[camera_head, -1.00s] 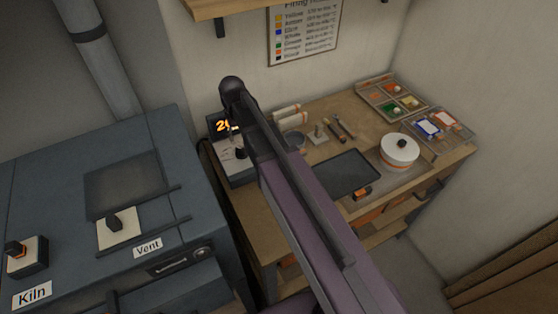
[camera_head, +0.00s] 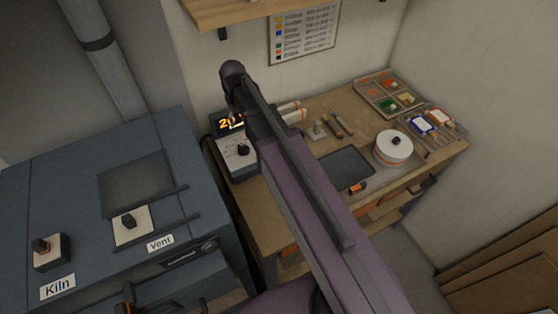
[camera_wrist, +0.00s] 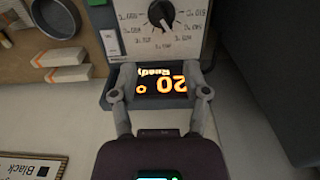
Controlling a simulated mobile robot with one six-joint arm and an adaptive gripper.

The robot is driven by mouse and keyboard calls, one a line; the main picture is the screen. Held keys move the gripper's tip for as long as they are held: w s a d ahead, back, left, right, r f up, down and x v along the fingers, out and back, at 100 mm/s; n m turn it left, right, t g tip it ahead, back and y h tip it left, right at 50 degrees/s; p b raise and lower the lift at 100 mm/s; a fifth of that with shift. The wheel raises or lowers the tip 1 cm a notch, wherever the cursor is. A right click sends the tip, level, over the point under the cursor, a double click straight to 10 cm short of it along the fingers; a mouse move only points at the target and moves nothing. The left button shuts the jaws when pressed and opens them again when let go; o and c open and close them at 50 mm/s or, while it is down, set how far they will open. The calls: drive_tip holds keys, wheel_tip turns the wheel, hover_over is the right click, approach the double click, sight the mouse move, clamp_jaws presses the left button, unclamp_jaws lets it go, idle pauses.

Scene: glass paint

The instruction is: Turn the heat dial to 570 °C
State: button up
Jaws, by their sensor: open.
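The heat dial is a black knob (camera_wrist: 161,13) on the pale, numbered face of a grey controller box (camera_head: 243,170). The dial (camera_head: 243,150) also shows in the head view, below the display. The display (camera_wrist: 162,84) glows orange and reads 20 and "Ready", upside down in the wrist view. My gripper (camera_wrist: 160,72) is open and empty. Its fingers straddle the display in the picture, with the dial beyond their tips. I cannot tell whether they touch the box. The dial's exact setting is too small to read. In the head view my arm hides most of the gripper.
The kiln (camera_head: 60,200) with its own knobs stands at left. The workbench (camera_head: 290,215) holds a dark tray (camera_head: 345,168), a white round pot (camera_head: 394,148) and paint trays (camera_head: 389,93). A shelf (camera_head: 250,12) overhangs the back. A grey bowl (camera_wrist: 54,18) lies beside the controller.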

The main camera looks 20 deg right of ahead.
drive_tip(key=s+d+f+m+b, duration=0.1)
drive_tip(key=s+d+f+b, duration=0.3)
drive_tip(key=s, duration=0.3)
drive_tip(key=s+d+f+m+b, duration=0.1)
drive_tip(key=s+d+f+b, duration=0.3)
drive_tip(key=s, duration=0.3)
drive_tip(key=shift+s+d+f+b, duration=0.35)
drive_tip(key=shift+d+f, duration=0.2)
drive_tip(key=shift+d, duration=0.2)
idle(1.1)
drive_tip(key=shift+d, duration=0.45)
idle(0.4)
